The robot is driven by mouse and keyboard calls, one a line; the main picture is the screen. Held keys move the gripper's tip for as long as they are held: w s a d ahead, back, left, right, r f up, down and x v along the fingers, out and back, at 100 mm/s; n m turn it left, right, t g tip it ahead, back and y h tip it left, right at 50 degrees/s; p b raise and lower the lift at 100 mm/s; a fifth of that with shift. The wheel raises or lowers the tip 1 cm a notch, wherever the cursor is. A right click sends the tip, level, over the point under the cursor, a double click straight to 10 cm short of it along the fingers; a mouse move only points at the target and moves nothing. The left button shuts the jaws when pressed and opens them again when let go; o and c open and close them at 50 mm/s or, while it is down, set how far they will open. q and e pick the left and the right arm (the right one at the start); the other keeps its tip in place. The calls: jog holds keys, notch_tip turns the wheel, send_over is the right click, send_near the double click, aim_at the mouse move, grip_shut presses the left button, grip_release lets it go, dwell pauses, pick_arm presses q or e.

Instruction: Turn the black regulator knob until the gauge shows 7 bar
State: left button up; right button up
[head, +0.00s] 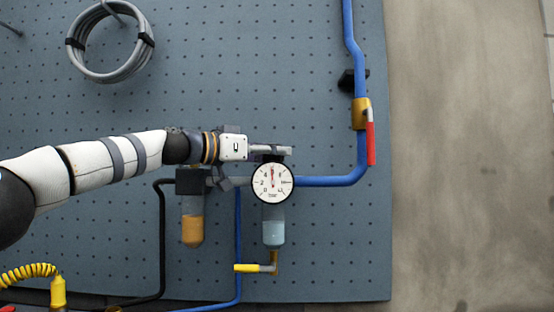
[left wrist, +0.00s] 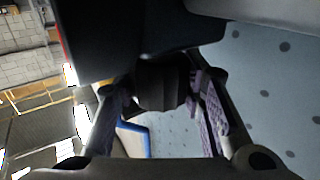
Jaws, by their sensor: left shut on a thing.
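The round white pressure gauge (head: 273,183) faces me in the head view. Its red needle points almost straight up; the numbers are too small to read surely. My left gripper (head: 284,151) reaches in from the left, just above the gauge. In the left wrist view the black ribbed regulator knob (left wrist: 160,85) sits between the purple-padded fingers of the left gripper (left wrist: 165,98), which are shut on it. In the head view the gripper mostly hides the knob. My right gripper is in neither view.
A blue pipe (head: 330,181) leads right from the regulator to a brass valve with a red handle (head: 371,143). Below the gauge hang a bluish bowl (head: 274,226) and a yellow-handled valve (head: 247,268). A coiled grey hose (head: 76,43) hangs upper left on the pegboard (head: 320,255).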

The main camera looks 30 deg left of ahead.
pick_arm(q)
jog(key=shift+m+g+h, duration=0.7)
jog(key=shift+m+h, duration=0.2)
jog(key=shift+h, duration=0.3)
jog(key=shift+r+h, duration=0.15)
jog(key=shift+h, duration=0.15)
jog(key=o, duration=1.2)
jog(key=v, duration=1.2)
jog(key=shift+r, duration=0.1)
